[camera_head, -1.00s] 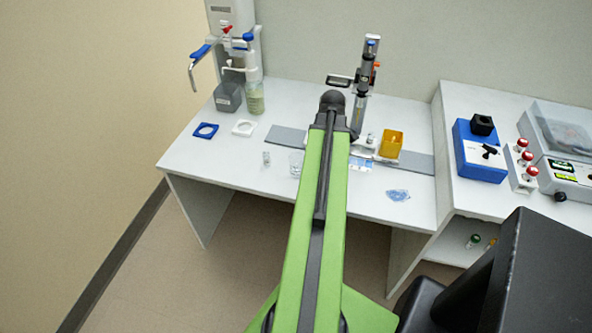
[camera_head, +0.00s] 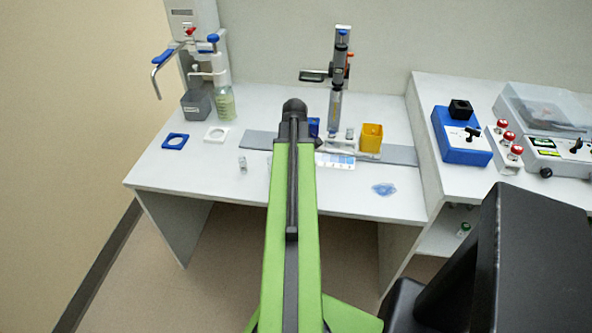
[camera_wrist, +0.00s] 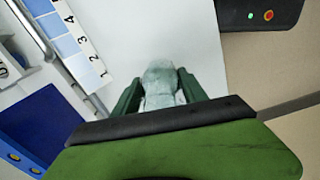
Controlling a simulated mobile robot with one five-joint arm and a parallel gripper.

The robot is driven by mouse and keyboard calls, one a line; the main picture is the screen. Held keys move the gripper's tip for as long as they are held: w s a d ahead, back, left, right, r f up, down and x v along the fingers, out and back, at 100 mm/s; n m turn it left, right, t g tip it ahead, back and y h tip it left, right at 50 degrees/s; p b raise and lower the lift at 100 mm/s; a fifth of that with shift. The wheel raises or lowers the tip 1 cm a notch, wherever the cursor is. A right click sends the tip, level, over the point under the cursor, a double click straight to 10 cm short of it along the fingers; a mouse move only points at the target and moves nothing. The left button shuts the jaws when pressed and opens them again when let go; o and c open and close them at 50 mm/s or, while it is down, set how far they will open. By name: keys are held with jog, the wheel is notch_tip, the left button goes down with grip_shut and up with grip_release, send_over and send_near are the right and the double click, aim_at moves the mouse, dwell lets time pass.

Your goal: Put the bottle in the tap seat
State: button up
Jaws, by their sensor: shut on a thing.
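In the wrist view, my gripper (camera_wrist: 158,78) is shut on a pale, translucent bottle (camera_wrist: 160,88), seen close up between two dark green fingers. Its lower part is hidden by my gripper's body. In the head view, my arm hides the gripper and the held bottle. A tap with a blue lever (camera_head: 165,57) is on the white wall unit at the back left. A blue square ring (camera_head: 175,141) and a white square ring (camera_head: 216,134) lie on the table in front of it. I cannot tell which part is the tap seat.
A grey container (camera_head: 196,105) and a pump bottle (camera_head: 224,101) stand under the wall unit. A small clear piece (camera_head: 243,164) lies left of my arm. A yellow box (camera_head: 371,137), a numbered strip (camera_wrist: 78,37) and an upright device (camera_head: 336,105) are on the right.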

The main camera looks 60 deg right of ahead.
jog(key=o, duration=1.4)
jog(key=shift+f, duration=0.1)
notch_tip(320, 180, up, 12)
jog(key=p, duration=1.2)
jog(key=shift+r, duration=0.2)
